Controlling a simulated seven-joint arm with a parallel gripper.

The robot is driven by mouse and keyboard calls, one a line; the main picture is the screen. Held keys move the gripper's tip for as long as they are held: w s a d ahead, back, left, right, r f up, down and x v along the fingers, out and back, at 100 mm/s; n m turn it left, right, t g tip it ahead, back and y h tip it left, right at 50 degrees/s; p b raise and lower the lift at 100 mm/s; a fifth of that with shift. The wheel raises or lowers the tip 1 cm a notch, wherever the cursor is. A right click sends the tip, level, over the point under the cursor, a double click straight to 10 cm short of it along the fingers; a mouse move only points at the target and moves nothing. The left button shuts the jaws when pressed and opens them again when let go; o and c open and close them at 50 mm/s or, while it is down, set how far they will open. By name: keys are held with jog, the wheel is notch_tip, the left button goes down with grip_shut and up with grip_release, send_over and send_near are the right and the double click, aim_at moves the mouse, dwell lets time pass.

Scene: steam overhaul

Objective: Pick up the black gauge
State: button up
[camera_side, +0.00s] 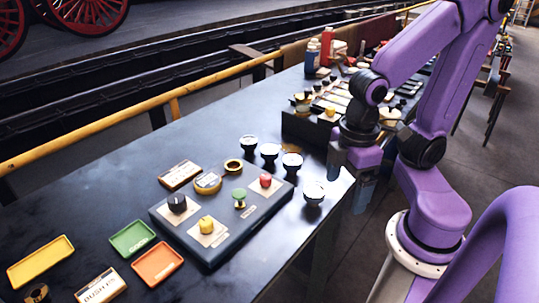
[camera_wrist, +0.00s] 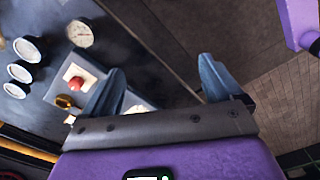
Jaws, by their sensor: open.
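Several black gauges with white faces stand on the dark bench. In the side view one gauge (camera_side: 314,192) is nearest my gripper, and others (camera_side: 292,163), (camera_side: 270,152), (camera_side: 250,143) form a row going back to the left. I cannot tell which one is the black gauge meant. In the wrist view one pale-faced gauge (camera_wrist: 80,34) is apart from the others (camera_wrist: 28,48), (camera_wrist: 18,72), (camera_wrist: 14,90) at the left edge. My gripper (camera_side: 350,175) is open and empty, right of the gauges by the bench edge. Its blue fingers (camera_wrist: 160,85) show in the wrist view over floor and panel.
A dark panel (camera_side: 212,254) holds black, yellow, green and red knobs. Yellow (camera_side: 40,260), green and orange trays lie front left. A raised block (camera_side: 300,126) with parts stands behind my gripper. Bare bench lies left of the gauges.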

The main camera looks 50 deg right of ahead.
jog(key=w+a+r+m, duration=0.1)
jog(key=w+r+m, duration=0.1)
jog(key=w+m, duration=0.7)
jog(key=m, duration=2.1)
send_over(270, 149)
jog(key=f, duration=0.2)
notch_tip(270, 149, down, 12)
jog(key=shift+w+r, duration=0.15)
jog(key=shift+a+f, duration=0.1)
jog(key=shift+f, duration=2.5)
jog(key=shift+c, duration=0.3)
